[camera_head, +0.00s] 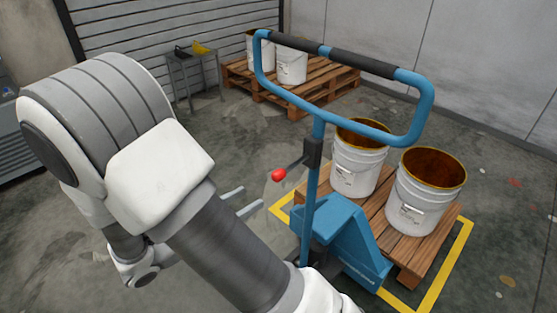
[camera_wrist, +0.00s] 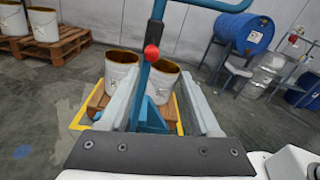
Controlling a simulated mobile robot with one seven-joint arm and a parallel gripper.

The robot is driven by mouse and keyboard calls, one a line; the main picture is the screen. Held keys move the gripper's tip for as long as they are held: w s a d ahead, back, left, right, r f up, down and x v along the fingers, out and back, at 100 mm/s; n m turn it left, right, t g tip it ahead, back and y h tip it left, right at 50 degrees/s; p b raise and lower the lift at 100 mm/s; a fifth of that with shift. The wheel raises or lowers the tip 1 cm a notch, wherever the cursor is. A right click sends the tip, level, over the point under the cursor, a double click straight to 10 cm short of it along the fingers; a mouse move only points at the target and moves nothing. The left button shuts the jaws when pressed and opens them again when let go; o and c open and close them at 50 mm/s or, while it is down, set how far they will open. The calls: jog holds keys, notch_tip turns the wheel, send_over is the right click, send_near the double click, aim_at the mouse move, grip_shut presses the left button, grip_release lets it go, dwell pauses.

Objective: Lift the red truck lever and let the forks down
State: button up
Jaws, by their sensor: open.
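The red knob of the truck lever (camera_head: 279,175) sits on a short dark arm on the blue mast of the pallet truck (camera_head: 345,235). My gripper (camera_head: 241,200) is open and empty, to the left of the knob in the head view, with a gap between them. In the wrist view the red knob (camera_wrist: 151,52) shows between and just beyond the tips of my gripper (camera_wrist: 160,78). The truck stands at a wooden pallet (camera_head: 415,255); its forks are hidden under the pallet and its load.
Two open white buckets (camera_head: 358,160) stand on the truck's pallet, inside a yellow floor outline (camera_head: 447,262). The blue handle loop (camera_head: 420,110) rises above the lever. Another pallet with buckets (camera_head: 291,66) and a small table (camera_head: 193,60) stand behind. A blue drum (camera_wrist: 245,32) is at right.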

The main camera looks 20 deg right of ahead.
jog(key=n+t, duration=0.1)
jog(key=b, duration=0.3)
send_near(308, 155)
jog(key=x, duration=0.5)
jog(key=shift+w+f, duration=0.2)
jog(key=shift+f, duration=0.1)
grip_shut()
dwell(1.0)
